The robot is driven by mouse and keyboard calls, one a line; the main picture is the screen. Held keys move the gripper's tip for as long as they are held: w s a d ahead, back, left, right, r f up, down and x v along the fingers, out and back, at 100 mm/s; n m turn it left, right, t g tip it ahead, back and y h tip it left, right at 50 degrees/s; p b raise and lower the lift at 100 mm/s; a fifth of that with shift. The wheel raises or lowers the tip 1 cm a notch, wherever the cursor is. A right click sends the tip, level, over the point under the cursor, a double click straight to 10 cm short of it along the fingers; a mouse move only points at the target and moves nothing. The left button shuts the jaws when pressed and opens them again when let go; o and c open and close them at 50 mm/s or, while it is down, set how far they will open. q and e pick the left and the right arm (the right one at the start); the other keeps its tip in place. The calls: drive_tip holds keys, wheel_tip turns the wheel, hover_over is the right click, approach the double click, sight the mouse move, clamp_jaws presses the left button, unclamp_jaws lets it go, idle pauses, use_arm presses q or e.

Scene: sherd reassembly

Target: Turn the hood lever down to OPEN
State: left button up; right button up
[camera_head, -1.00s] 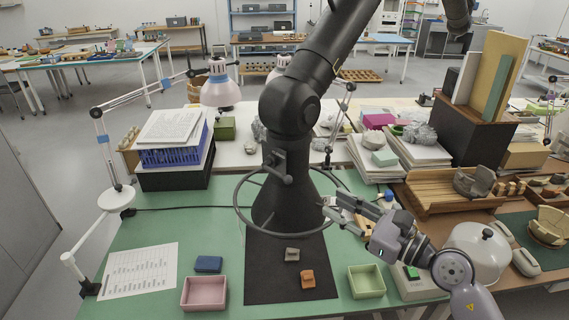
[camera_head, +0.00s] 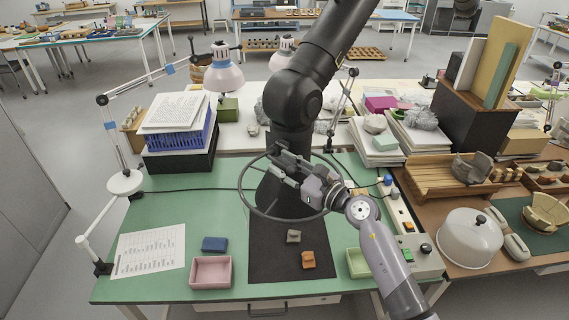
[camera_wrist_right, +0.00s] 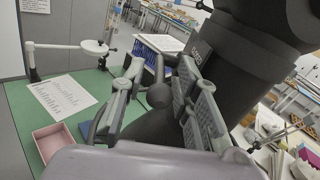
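The black fume hood (camera_head: 284,198) hangs on its thick jointed arm above the green table, with a wire ring around its lower part. In the right wrist view, the hood lever (camera_wrist_right: 158,95) is a dark ball knob on a short stem. Small pale lettering shows on the hood near it, too small to read surely. My right gripper (camera_head: 279,164) is at the hood's upper front. In its wrist view the open fingers (camera_wrist_right: 160,72) stand on either side of the lever, with gaps visible. The head view hides the lever behind the gripper. My left gripper is out of view.
A black mat (camera_head: 290,277) with a grey sherd (camera_head: 293,236) and an orange sherd (camera_head: 308,260) lies below the hood. A pink tray (camera_head: 211,272), a green tray (camera_head: 357,262) and a blue block (camera_head: 214,244) are beside it. A lamp (camera_head: 223,72) stands behind.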

clamp_jaws()
idle(0.4)
idle(0.4)
